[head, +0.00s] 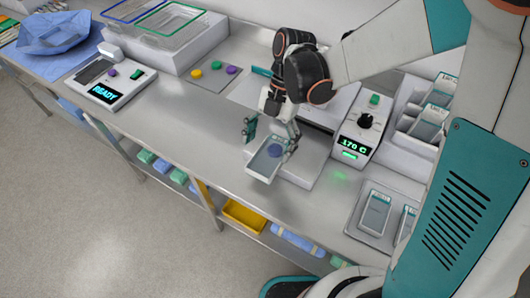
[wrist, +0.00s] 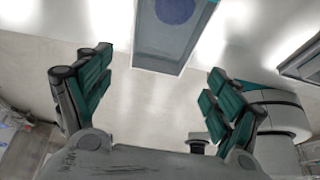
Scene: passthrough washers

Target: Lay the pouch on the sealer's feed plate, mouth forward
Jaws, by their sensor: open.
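The pouch (head: 261,168) is a clear, pale-edged sleeve with a round blue item inside. It lies at the left part of the sealer's pale feed plate (head: 303,171), its near end reaching toward the bench's front edge. The sealer (head: 357,138) shows "170 C" and a green light. My gripper (head: 271,132) is open above the pouch's far end, its teal fingers spread apart. In the wrist view, the pouch (wrist: 168,38) is at the top, beyond the open gripper (wrist: 163,88), with nothing between the fingers. I cannot tell which end is the mouth.
A "READY" device (head: 106,92) stands at the left. A grey mat (head: 207,83) holds coloured discs. At the right, a tray (head: 367,221) holds pouches, near a rack (head: 425,120). The bench between the device and feed plate is clear.

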